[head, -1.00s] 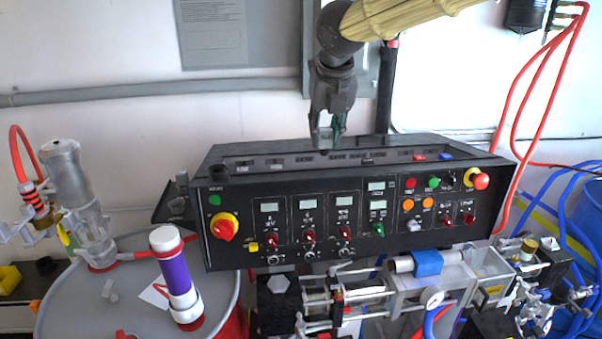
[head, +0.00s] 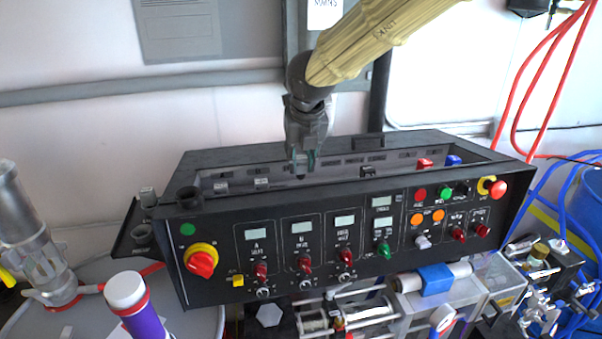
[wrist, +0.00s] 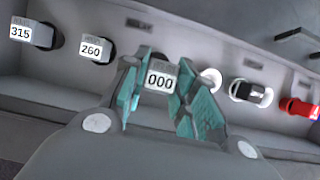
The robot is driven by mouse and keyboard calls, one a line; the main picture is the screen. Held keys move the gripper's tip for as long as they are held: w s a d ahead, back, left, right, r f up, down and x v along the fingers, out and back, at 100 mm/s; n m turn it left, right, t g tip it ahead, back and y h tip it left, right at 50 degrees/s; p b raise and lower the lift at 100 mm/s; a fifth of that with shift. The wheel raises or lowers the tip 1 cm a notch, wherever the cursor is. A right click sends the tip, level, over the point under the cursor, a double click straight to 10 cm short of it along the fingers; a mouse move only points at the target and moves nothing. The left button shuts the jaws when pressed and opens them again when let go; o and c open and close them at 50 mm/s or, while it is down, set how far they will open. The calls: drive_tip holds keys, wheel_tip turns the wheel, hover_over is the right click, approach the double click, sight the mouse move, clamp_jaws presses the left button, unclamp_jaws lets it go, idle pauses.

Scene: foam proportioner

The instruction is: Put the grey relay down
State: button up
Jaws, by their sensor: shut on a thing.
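The grey relay (wrist: 160,80) with a white label reading "000" is between the teal fingers of my gripper (wrist: 160,98) in the wrist view. The fingers are shut on it. In the head view my gripper (head: 304,166) points down into the recessed top of the black console (head: 335,235), near the middle of its row. The relay cannot be made out there. The fingers hide the relay's lower part, and I cannot tell whether it touches the rail behind it.
Grey relays labelled "315" (wrist: 42,36) and "260" (wrist: 95,48) sit to the left. A pale round piece (wrist: 210,78), a black relay (wrist: 250,92) and a red relay (wrist: 297,107) lie to the right. A blue one (head: 453,160) is farther right. The console's walls surround the recess.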

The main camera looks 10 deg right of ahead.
sight(300, 175)
drive_tip(key=shift+w+f, duration=1)
drive_tip(key=shift+f, duration=0.1)
drive_tip(key=shift+s+d+f+p, duration=0.2)
drive_tip(key=shift+s+f+p, duration=0.3)
drive_tip(key=shift+f, duration=0.25)
drive_tip(key=shift+s+a+f, duration=0.1)
drive_tip(key=shift+s+f, duration=0.1)
drive_tip(key=shift+f, duration=0.1)
drive_tip(key=shift+a+f, duration=0.1)
drive_tip(key=shift+f, duration=0.2)
drive_tip(key=shift+w+f, duration=0.35)
drive_tip(key=shift+w, duration=0.05)
drive_tip(key=o, duration=1)
drive_tip(key=shift+s+r, duration=0.15)
drive_tip(key=shift+s, duration=0.15)
drive_tip(key=shift+o, duration=0.2)
drive_tip(key=shift+w, duration=0.15)
